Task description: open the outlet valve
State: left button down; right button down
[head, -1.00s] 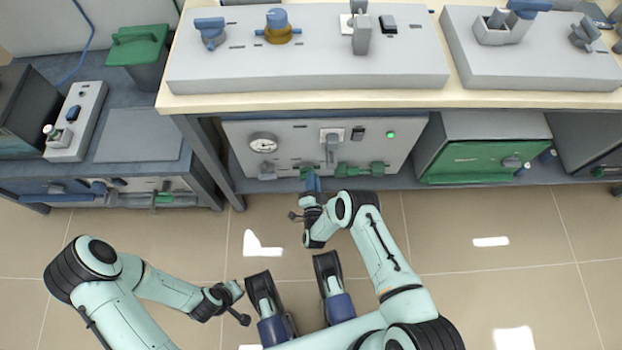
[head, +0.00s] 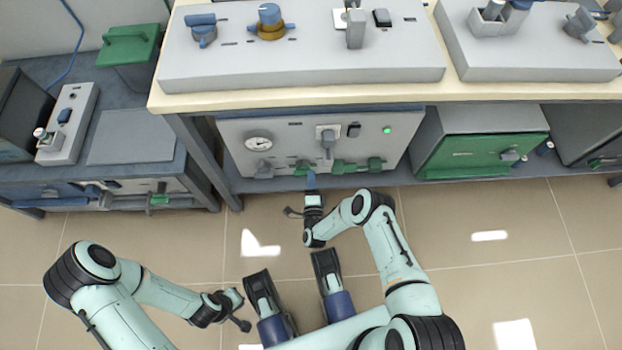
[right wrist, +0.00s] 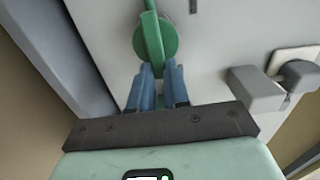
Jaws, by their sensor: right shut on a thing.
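The outlet valve, taken to be the green round knob with a bar handle, is on the front panel of the low grey unit under the bench. In the right wrist view the knob (right wrist: 157,37) is close, and its bar runs down between the blue fingers. My right gripper (right wrist: 159,72) is shut on the bar's lower end. In the head view the right gripper (head: 311,180) reaches the panel's lower edge and partly hides the green valve (head: 302,168). My left gripper (head: 232,300) is low at left, away from the panel; its fingers are not clear.
The panel also has a gauge (head: 258,142), a grey lever (head: 327,140), more green fittings (head: 358,165) and a lit green lamp (head: 387,130). A bench leg (head: 200,160) stands left of the unit. A green-fronted furnace (head: 470,155) is at right. The floor in front is clear.

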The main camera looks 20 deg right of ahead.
jog(key=shift+w, duration=0.1)
dwell(0.4)
jog(key=c, duration=1.1)
grip_release()
pick_arm(q)
jog(key=shift+s+f, duration=0.1)
